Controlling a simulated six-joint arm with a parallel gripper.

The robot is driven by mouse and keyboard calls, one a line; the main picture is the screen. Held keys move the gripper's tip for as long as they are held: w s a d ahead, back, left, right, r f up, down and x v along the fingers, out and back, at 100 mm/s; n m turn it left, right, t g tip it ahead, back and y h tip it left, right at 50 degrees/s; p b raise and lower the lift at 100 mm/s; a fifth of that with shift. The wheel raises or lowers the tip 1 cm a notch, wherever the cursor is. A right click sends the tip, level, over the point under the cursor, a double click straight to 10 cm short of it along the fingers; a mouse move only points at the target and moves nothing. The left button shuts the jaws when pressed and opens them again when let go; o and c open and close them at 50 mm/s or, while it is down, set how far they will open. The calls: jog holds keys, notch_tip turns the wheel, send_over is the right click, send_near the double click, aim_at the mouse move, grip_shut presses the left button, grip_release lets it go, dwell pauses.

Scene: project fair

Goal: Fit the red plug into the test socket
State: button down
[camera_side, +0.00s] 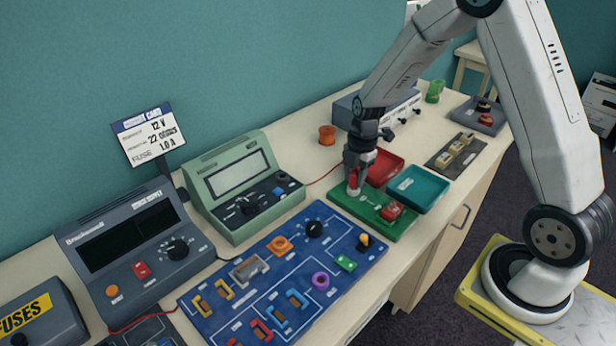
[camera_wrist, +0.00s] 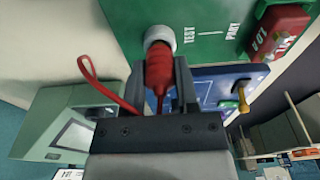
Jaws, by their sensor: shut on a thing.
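My gripper (camera_side: 356,174) is shut on the red plug (camera_side: 352,179), low over the green board (camera_side: 345,200). In the wrist view the red plug (camera_wrist: 159,72) sits between the two fingers of my gripper (camera_wrist: 160,85). The pale round test socket (camera_wrist: 159,37) is on the green board (camera_wrist: 205,20), straight ahead of the plug. The plug's front end meets or overlaps the socket's rim; I cannot tell how deep it is in. A red lead (camera_wrist: 97,82) loops out to the left.
A red block (camera_side: 391,211) stands on the green board, right of the socket. Red and teal trays (camera_side: 420,189) lie just behind. The blue panel (camera_side: 290,265) with several coloured parts is in front-left, the green meter (camera_side: 240,180) further left.

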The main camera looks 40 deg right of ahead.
jog(key=shift+f, duration=0.4)
dwell(0.4)
grip_release()
jog(key=shift+r, duration=0.1)
dwell(0.4)
jog(key=shift+r, duration=3.9)
jog(key=s+a+m+t, duration=0.1)
jog(key=s+a+m, duration=0.3)
jog(key=m, duration=0.5)
jog(key=s+a+m+t+h, duration=0.1)
jog(key=s+a+m, duration=0.3)
jog(key=s+m, duration=0.4)
jog(key=shift+a+r+m+t, duration=0.3)
jog(key=shift+a+m, duration=0.05)
jog(key=shift+m, duration=0.15)
